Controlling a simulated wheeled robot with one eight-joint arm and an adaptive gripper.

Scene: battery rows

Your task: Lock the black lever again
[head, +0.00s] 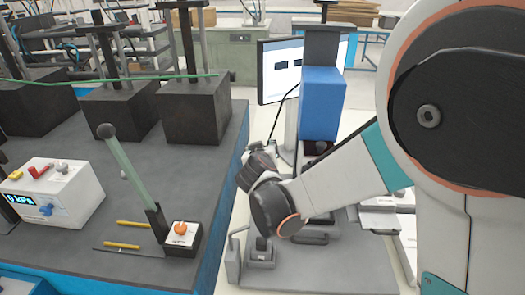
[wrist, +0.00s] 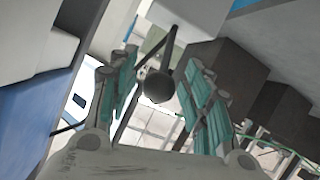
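The black lever shows in the head view as a thin dark rod (head: 281,108) slanting down and left from beside the blue press block (head: 322,103). Its lower end meets the area of my gripper (head: 258,168), and its tip is hard to make out there. In the wrist view a round black knob (wrist: 158,87) on a dark rod sits between the two teal-padded fingers of my gripper (wrist: 160,98). The fingers are spread, with gaps seen on both sides of the knob. I cannot tell how deep the knob lies between them.
A second lever (head: 130,170) with a black ball and grey-green shaft stands on the dark bench (head: 60,225) at left, beside an orange knob (head: 180,228) and a white gauge box (head: 60,195). Several black blocks stand behind. A monitor (head: 278,72) is behind the press.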

